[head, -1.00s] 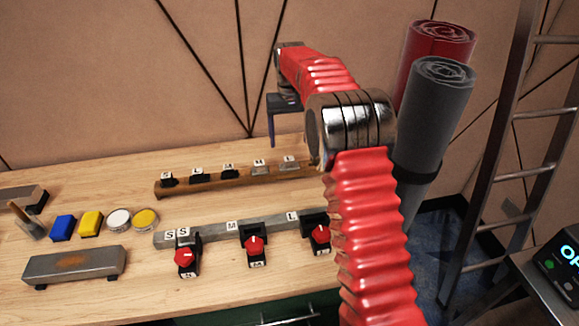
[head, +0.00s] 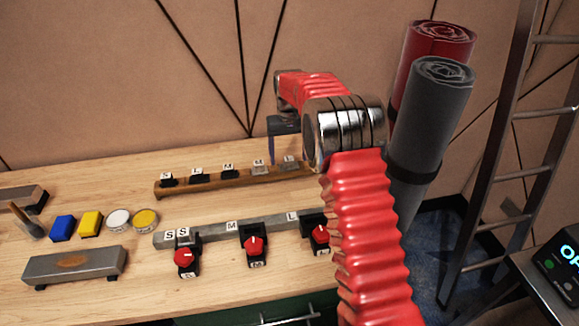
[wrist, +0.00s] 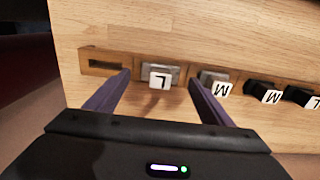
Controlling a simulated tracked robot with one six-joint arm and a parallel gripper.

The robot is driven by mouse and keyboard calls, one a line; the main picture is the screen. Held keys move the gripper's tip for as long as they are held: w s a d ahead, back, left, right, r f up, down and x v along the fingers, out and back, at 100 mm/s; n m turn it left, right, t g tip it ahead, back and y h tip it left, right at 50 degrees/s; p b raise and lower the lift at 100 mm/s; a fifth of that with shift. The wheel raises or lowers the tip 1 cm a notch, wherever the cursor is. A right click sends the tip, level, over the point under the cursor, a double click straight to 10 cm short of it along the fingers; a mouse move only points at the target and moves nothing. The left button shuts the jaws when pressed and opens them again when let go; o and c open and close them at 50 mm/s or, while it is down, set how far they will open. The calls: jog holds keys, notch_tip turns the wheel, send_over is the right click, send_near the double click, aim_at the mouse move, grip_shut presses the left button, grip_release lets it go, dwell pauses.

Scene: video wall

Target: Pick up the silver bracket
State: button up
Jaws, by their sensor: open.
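A silver bracket with a white L tag (wrist: 160,74) sits at one end of the wooden rack (wrist: 104,64) in the wrist view. A second silver bracket with an M tag (wrist: 213,78) is just right of it. In the head view the silver L bracket (head: 290,163) and silver M bracket (head: 259,170) are at the right end of the back rack. My gripper (wrist: 158,82) is open and empty, with one finger on either side of the L bracket in the picture. The fingertips appear short of it; contact is not clear. The gripper (head: 286,148) hangs above the rack's right end.
In front, a metal bar (head: 208,233) carries red-knobbed clamps (head: 255,246). Blue and yellow blocks, round tins and a grey bar (head: 74,265) lie at the left. Rolled mats (head: 430,120) stand close right of my arm.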

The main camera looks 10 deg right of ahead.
notch_tip(320, 180, down, 2)
jog(key=shift+f, duration=0.15)
dwell(0.5)
jog(key=c, duration=1.3)
jog(key=shift+c, duration=0.2)
notch_tip(320, 180, up, 10)
jog(key=shift+r, duration=0.1)
dwell(0.4)
